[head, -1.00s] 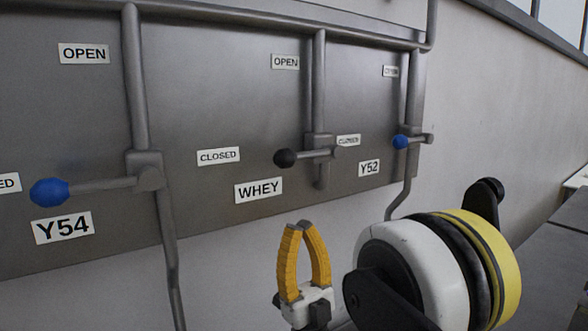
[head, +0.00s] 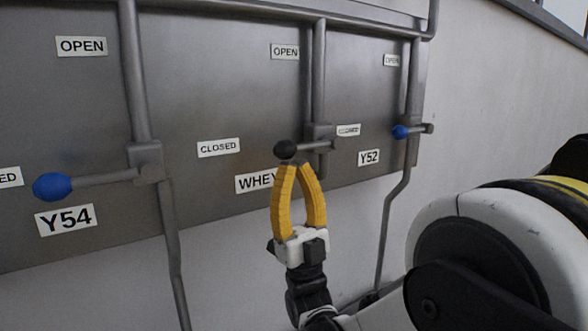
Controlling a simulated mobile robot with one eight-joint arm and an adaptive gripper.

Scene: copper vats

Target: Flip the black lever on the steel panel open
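The black lever is on the steel panel (head: 215,105). Its round black knob (head: 285,149) is on the left end of a short rod that runs roughly level to a pivot on a vertical pipe. The knob is at the height of the CLOSED label (head: 218,147), with the OPEN label (head: 285,51) above. My gripper (head: 295,166), with two yellow fingers, points up just below the knob. Its fingertips are together with nothing visible between them. They overlap the knob's lower edge in the picture; I cannot tell whether they touch it.
A blue-knobbed lever (head: 52,186) marked Y54 is at the left, and another blue-knobbed lever (head: 400,132) marked Y52 is to the right. Vertical pipes (head: 319,75) stand out from the panel. My white arm fills the lower right. The space above the black knob looks clear.

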